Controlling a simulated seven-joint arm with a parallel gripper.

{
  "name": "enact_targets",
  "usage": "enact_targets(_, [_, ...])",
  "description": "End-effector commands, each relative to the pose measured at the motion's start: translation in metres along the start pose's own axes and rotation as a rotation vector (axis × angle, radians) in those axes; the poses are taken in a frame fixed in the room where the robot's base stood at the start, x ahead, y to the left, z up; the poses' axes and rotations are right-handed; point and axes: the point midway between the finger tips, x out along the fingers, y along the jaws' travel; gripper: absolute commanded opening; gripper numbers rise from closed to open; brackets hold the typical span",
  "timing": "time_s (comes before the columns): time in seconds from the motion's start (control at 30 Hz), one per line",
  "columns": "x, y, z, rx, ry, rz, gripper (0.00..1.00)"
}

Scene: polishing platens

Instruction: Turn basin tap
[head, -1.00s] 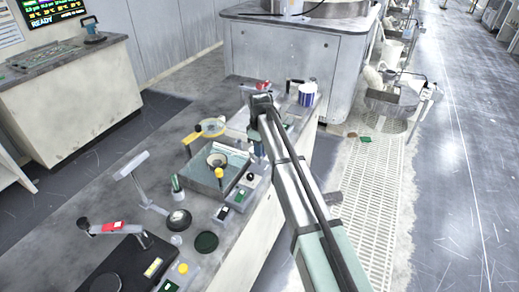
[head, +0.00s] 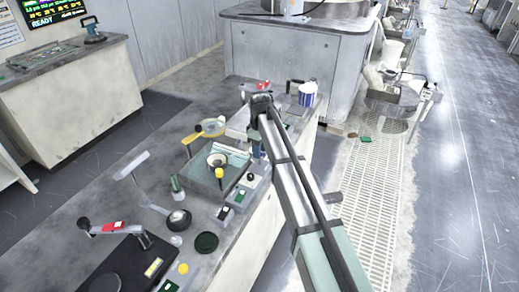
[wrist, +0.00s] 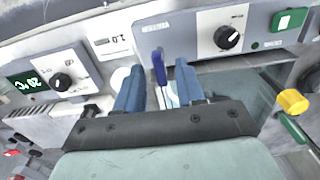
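The fingers are apart, one on each side of the lever, with a narrow gap showing on both sides. I cannot tell whether this lever is the basin tap. In the head view my gripper (head: 257,150) is low over the bench, right of a grey-green basin (head: 205,183). The arm hides most of the lever's surroundings there.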

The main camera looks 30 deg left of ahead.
Motion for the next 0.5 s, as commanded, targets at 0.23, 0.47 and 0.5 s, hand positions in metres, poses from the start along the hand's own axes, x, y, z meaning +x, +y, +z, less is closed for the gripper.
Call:
enact_targets(0.23, [-0.03,0.001,0.0,0.0,0.001,0.002,0.38])
enact_targets(0.47, [-0.076,0.001,-0.001,0.0,0.002,0.002,0.38])
enact_targets(0.5, [-0.083,0.001,-0.001,0.0,0.001,0.002,0.38])
